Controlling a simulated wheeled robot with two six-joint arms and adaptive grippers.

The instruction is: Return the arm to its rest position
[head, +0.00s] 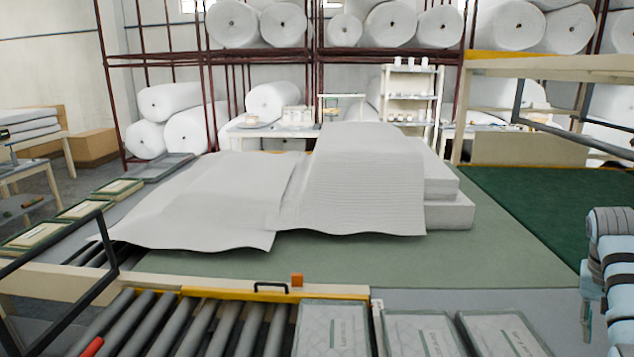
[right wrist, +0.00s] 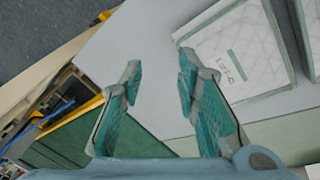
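My right arm (head: 615,265) is at the right edge of the head view, beside the front right of the work area, with part of it cut off by the frame. In the right wrist view my right gripper (right wrist: 158,70) is open, its two teal-padded fingers apart with nothing between them. The fingers hang over a pale grey surface (right wrist: 130,45), to the left of a white wrapped package (right wrist: 235,50). My left arm and gripper are not in view.
Wrapped packages (head: 333,328) lie at the front, beside a roller conveyor (head: 215,325). White wadding sheets (head: 210,200) cover the middle of the green table (head: 480,255). A dark green surface (head: 530,205) lies at right. Racks with large white rolls (head: 390,22) stand behind.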

